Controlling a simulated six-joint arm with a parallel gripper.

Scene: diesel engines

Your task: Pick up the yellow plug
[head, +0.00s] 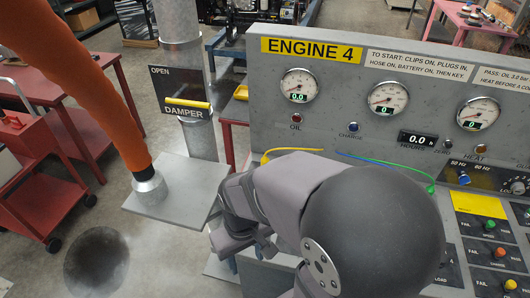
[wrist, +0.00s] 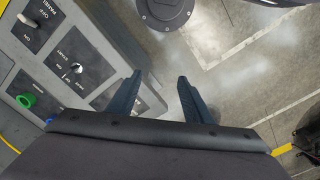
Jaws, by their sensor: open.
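A yellow lead (head: 296,149) lies on the ledge of the grey engine console. A small yellow end (head: 264,159) shows at its left; it is too small to tell its exact shape. My gripper in the wrist view (wrist: 158,82) is open, with nothing between its two dark fingers. It points down past the edge of a control panel, over the floor. In the head view my arm covers part of the console, and the fingertips cannot be made out clearly. The yellow plug does not show clearly in the wrist view.
Blue and green leads (head: 400,168) lie right of the yellow one. The panel (wrist: 55,60) with switches and a green knob (wrist: 26,101) is left in the wrist view. An orange hose (head: 85,75) and a damper pipe (head: 195,100) stand left of the console (head: 340,60).

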